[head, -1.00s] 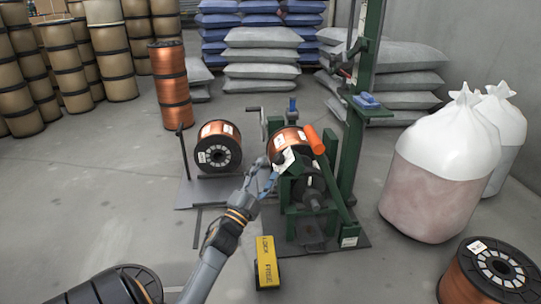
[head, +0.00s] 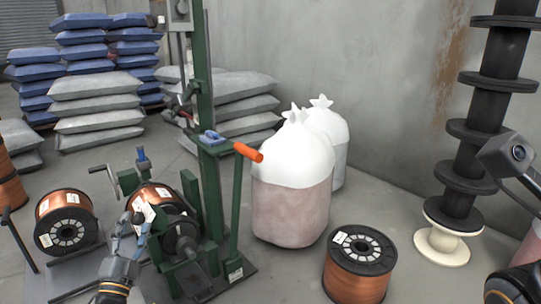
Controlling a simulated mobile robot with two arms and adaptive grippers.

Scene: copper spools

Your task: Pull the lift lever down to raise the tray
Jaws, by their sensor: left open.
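My left gripper (head: 135,224) is open, low at the left, in front of the copper spool (head: 154,194) on the green stand and well left of the lever. Whether it touches the spool I cannot tell. My right gripper is not in view; only parts of that arm show at the right edge.
Another copper spool (head: 66,219) lies at the left, and one (head: 359,262) stands front right. White-topped sacks (head: 290,180) stand just behind the lever. A tall black spool stack (head: 470,160) stands by the right wall. Grey bags (head: 97,108) are piled behind. Floor between sacks and stack is clear.

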